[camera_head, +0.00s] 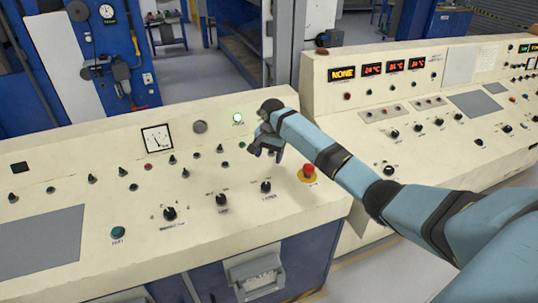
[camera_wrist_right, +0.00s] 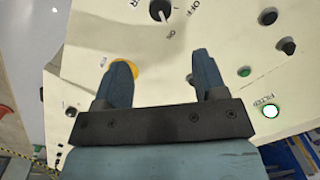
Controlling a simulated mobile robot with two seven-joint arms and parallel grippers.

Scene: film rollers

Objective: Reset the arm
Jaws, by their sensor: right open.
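My right arm reaches in from the right in the head view. Its gripper (camera_head: 264,146) hangs above the cream control panel (camera_head: 90,240). In the right wrist view the gripper (camera_wrist_right: 160,75) is open, with its two fingers apart and nothing between them. A red emergency button on a yellow base (camera_head: 308,174) stands on the panel to the right of the gripper. A lit green button (camera_head: 237,118) shows just left of the wrist, and it also shows in the right wrist view (camera_wrist_right: 270,110). My left gripper is not in view.
Black knobs (camera_head: 222,199) and switches stand up from the panel. A green button (camera_head: 118,232) is at its front. A second console (camera_head: 400,120) with red and amber displays stands at the right. A blue machine (camera_head: 80,50) is behind.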

